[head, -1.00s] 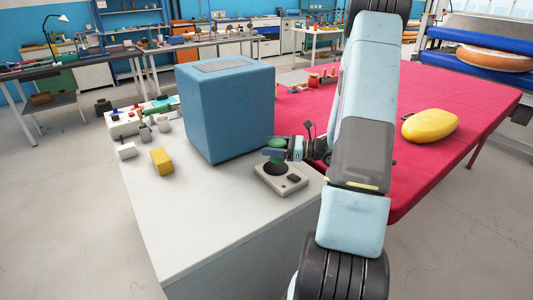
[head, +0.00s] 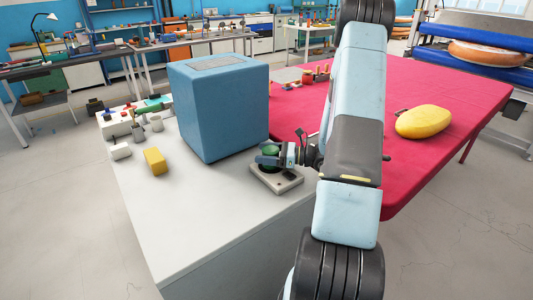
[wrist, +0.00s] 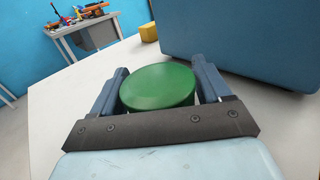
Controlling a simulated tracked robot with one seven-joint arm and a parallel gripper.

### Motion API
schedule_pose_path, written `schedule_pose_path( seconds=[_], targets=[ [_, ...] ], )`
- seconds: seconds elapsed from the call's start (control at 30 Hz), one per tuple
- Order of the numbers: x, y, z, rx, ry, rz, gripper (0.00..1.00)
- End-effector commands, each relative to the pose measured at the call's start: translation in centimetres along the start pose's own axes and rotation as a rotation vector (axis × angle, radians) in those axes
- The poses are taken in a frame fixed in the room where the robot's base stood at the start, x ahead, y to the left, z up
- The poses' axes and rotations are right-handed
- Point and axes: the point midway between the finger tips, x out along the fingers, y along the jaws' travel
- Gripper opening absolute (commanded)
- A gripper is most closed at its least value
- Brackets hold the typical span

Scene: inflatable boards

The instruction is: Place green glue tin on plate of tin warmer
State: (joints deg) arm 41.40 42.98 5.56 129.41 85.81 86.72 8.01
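The green glue tin (head: 270,149) is held between the fingers of my gripper (head: 268,157), directly over the tin warmer (head: 289,184). The warmer is a small pale box with a dark round plate, on the white bench top near its right edge. My gripper hides most of the plate, so I cannot tell whether the tin touches it. In the wrist view the round green lid of the tin (wrist: 158,87) sits upright between the two blue-grey fingers (wrist: 160,92). The warmer is not visible there.
A large blue block (head: 220,110) stands close behind and left of the warmer. The front of the white bench (head: 205,215) is clear. A red table (head: 430,160) with a yellow object (head: 423,122) is right.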

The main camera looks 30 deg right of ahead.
Motion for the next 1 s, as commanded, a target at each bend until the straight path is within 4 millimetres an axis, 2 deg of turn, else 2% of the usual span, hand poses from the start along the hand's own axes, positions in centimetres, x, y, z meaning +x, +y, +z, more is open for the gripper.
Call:
schedule_pose_path(
  seconds=[0.03,0.17,0.53,0.67,1.0],
  targets=[
    [0.0,0.0,0.0,0.000,0.000,-0.001,0.82],
    [-0.1,-0.1,0.0,0.000,0.000,-0.002,0.95],
    [-0.7,-0.1,0.2,-0.001,0.000,-0.006,0.95],
    [-2.4,-0.2,0.2,-0.001,0.001,-0.008,0.95],
    [-8.9,-0.1,0.2,0.000,0.000,-0.007,0.95]
  ],
)
